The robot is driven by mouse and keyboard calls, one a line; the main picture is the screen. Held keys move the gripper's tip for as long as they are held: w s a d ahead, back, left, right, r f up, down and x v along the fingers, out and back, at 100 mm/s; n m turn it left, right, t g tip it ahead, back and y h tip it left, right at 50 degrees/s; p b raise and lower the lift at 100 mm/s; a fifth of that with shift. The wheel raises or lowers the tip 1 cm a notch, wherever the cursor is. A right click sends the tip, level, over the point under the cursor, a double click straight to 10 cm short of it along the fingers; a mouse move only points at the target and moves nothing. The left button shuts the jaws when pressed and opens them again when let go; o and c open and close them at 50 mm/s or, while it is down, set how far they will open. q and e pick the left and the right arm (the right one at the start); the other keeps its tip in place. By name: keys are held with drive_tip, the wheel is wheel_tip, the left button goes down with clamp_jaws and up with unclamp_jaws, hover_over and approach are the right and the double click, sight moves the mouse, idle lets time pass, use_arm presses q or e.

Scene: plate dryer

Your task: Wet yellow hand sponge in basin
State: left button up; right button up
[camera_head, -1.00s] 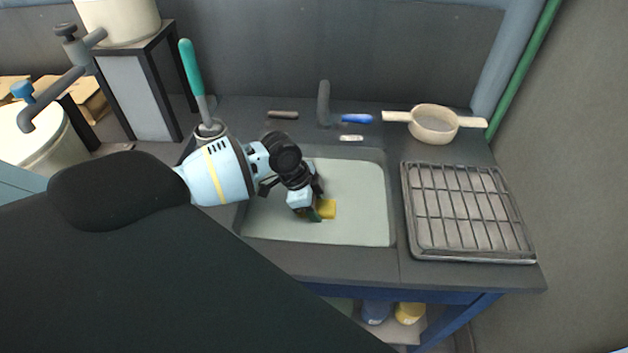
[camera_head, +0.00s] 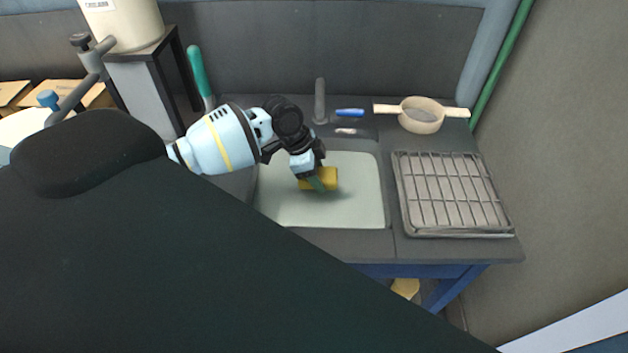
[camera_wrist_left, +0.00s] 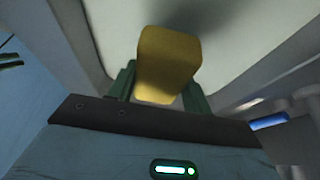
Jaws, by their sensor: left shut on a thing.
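The yellow sponge (camera_head: 331,177) is over the pale basin (camera_head: 350,205) in the head view. My left gripper (camera_head: 317,181) reaches in from the left and is shut on the sponge. In the left wrist view the sponge (camera_wrist_left: 168,62) sits between the two green fingers (camera_wrist_left: 160,88), with the pale basin behind it. Whether the sponge touches the basin floor, or is wet, I cannot tell. The dark faucet (camera_head: 320,102) stands at the basin's back edge. My right gripper is not in view.
A metal drying rack (camera_head: 452,195) lies right of the basin. A pale two-handled strainer (camera_head: 421,115) and a blue-handled item (camera_head: 350,112) lie behind it. A teal-handled brush (camera_head: 197,72) stands at the back left. The basin's right part is clear.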

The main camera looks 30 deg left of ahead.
sight(324, 173)
use_arm(q)
drive_tip(key=shift+r, duration=2.1)
